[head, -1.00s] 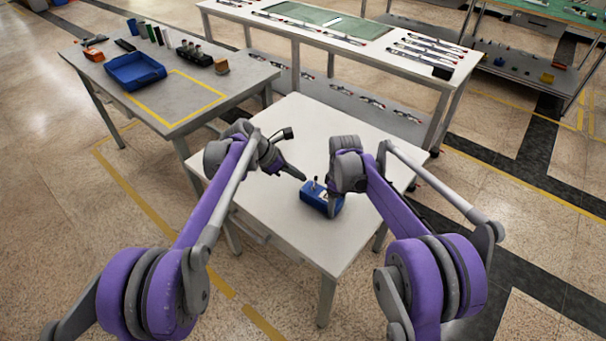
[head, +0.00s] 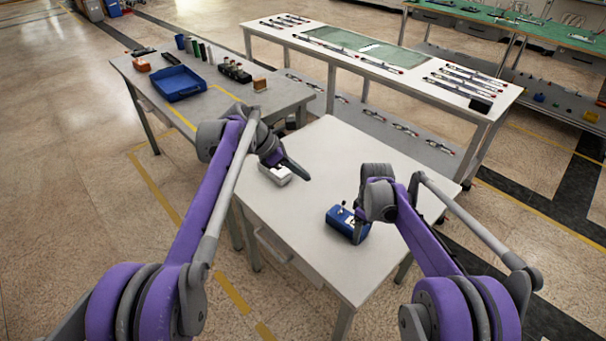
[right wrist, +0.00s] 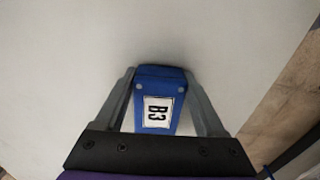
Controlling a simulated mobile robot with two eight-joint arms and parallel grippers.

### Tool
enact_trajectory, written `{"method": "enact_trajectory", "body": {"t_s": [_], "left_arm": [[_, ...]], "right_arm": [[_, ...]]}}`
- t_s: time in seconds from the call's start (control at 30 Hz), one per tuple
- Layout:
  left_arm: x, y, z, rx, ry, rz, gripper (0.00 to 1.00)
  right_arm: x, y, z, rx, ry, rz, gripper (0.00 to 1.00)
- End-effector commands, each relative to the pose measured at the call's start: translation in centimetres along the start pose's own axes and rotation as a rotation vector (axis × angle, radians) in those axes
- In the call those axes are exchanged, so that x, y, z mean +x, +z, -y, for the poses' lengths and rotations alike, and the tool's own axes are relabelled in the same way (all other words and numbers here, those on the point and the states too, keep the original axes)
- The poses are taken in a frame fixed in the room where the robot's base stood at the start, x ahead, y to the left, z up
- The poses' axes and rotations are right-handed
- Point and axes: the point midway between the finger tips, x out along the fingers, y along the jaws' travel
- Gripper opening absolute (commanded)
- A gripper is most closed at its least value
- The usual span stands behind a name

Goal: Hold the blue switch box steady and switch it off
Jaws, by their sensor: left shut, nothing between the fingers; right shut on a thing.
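The blue switch box (head: 342,219) sits on the white table, with small knobs or a lever on top; the switch position is too small to read. My right gripper (head: 358,236) is shut on the box, fingers on either side. In the right wrist view the blue box (right wrist: 160,87) lies between both fingers, with a white label reading B3 facing the camera. My left gripper (head: 306,177) is shut and empty, above the table to the upper left of the blue box and apart from it.
The white table (head: 330,150) is otherwise mostly clear. Behind it stand a grey table with a blue tray (head: 180,84) and a long bench with a green mat (head: 390,56).

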Motion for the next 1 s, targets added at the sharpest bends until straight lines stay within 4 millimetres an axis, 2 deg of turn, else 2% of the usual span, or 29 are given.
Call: {"method": "enact_trajectory", "body": {"t_s": [0.1, 0.13, 0.27, 0.5, 0.63, 0.77, 1.0], "left_arm": [[0.0, 0.0, 0.0, 0.000, 0.000, 0.000, 0.00], [0.0, 0.0, 0.0, 0.000, 0.000, 0.000, 0.00], [0.0, 0.0, 0.0, 0.000, 0.000, 0.000, 0.00], [0.0, 0.0, 0.0, 0.000, 0.000, 0.000, 0.00], [0.0, 0.0, 0.0, 0.000, 0.000, 0.000, 0.00], [0.0, 0.0, 0.0, 0.000, 0.000, 0.000, 0.00], [0.0, 0.0, 0.0, 0.000, 0.000, 0.000, 0.00]], "right_arm": [[0.0, 0.0, 0.0, 0.000, 0.000, 0.000, 0.06], [0.0, 0.0, 0.0, 0.000, 0.000, 0.000, 0.78], [0.0, 0.0, 0.0, 0.000, 0.000, 0.000, 1.00], [-0.1, 0.0, 0.0, 0.000, 0.000, 0.000, 1.00], [-1.1, 0.0, 0.0, 0.000, 0.000, 0.000, 1.00], [-3.4, 0.0, 0.0, 0.000, 0.000, 0.000, 1.00], [-8.5, 0.0, 0.0, 0.000, 0.000, 0.000, 1.00]]}}
